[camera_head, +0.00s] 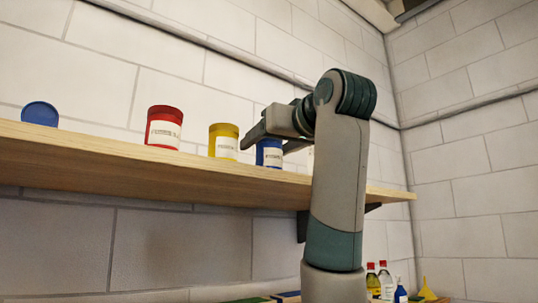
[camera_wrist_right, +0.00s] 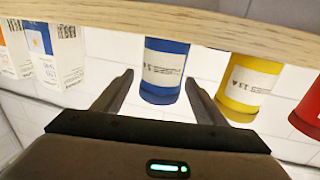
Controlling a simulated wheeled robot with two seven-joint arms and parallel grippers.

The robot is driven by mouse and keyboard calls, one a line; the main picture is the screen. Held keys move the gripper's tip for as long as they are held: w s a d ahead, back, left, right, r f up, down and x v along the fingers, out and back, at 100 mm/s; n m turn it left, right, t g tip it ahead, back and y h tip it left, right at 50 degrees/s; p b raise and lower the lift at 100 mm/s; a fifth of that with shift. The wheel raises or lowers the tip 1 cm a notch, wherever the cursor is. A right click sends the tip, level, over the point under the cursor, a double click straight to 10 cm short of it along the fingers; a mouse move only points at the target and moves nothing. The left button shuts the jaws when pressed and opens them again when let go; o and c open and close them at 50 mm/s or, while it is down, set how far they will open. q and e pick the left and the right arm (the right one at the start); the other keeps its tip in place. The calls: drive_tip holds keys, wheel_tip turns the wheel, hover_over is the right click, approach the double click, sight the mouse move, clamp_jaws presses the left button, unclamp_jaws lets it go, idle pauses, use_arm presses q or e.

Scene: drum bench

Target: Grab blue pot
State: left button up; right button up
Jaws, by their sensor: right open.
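The blue pot (camera_head: 269,155), with a white label, stands upright on the wooden shelf (camera_head: 150,160), right of the yellow pot. My right gripper (camera_head: 264,147) is at it and partly covers its top in the head view. In the right wrist view, which is upside down, the blue pot (camera_wrist_right: 164,72) shows between the two spread fingers of the open gripper (camera_wrist_right: 159,79). I cannot tell whether the fingers touch it. My left gripper is not in view.
A yellow pot (camera_head: 223,141) and a red pot (camera_head: 164,127) stand on the shelf to the left. Another blue round item (camera_head: 40,114) is at the far left. White cartons (camera_wrist_right: 55,55) are on the blue pot's other side. Bottles (camera_head: 379,280) stand below the shelf.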

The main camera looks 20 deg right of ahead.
drive_tip(key=c, duration=1.2)
drive_tip(key=shift+r, duration=0.15)
drive_tip(key=shift+r+b, duration=0.5)
drive_tip(key=shift+r, duration=0.25)
drive_tip(key=r, duration=0.1)
drive_tip(key=s+r+b, duration=0.1)
drive_tip(key=shift+s+d+r+b, duration=0.1)
drive_tip(key=shift+d+r+b, duration=0.1)
drive_tip(key=shift+r+b, duration=0.1)
drive_tip(key=s+d+r+b, duration=0.3)
drive_tip(key=s+r, duration=0.3)
drive_tip(key=s, duration=0.4)
drive_tip(key=shift+r, duration=0.35)
